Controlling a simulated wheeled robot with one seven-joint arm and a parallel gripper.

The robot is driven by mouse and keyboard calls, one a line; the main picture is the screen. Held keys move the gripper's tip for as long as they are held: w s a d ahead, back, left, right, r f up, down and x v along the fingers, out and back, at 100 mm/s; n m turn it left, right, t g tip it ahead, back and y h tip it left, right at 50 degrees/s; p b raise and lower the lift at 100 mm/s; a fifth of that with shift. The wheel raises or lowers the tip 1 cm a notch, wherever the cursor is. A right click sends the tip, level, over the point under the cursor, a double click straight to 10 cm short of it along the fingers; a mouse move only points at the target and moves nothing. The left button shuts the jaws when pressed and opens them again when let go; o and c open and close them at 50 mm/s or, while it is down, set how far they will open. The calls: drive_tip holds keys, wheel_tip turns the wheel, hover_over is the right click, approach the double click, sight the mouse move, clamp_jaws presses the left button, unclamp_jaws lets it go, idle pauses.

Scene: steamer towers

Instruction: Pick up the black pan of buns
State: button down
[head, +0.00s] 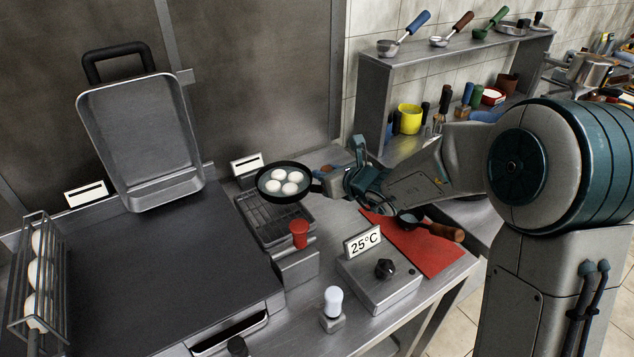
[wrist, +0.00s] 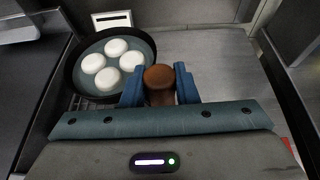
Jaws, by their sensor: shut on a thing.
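The black pan (head: 265,196) holds several round white buns (head: 283,181) on its grey-blue inner surface. It also shows in the wrist view (wrist: 77,82), with the buns (wrist: 115,47) inside. My gripper (head: 336,184) is shut on the pan's brown handle, at the pan's right side. In the wrist view, my gripper's blue fingers (wrist: 159,88) stand on either side of the brown handle (wrist: 160,78). The pan is roughly level over a dark wire rack (head: 265,222). I cannot tell how much gap there is beneath it.
A red cup-like piece (head: 299,232) stands in front of the rack. A control box (head: 380,283) with a 25°C sign is nearer. A small pan (head: 412,217) with a wooden handle lies on a red cloth (head: 437,252). A large dark griddle (head: 150,275) fills the left.

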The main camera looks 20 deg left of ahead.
drive_tip(key=w+d+r+p, duration=0.1)
drive_tip(key=w+d+r, duration=0.1)
drive_tip(key=d+r, duration=0.3)
drive_tip(key=d, duration=0.4)
drive_tip(key=shift+r, duration=0.4)
drive_tip(key=shift+w, duration=0.1)
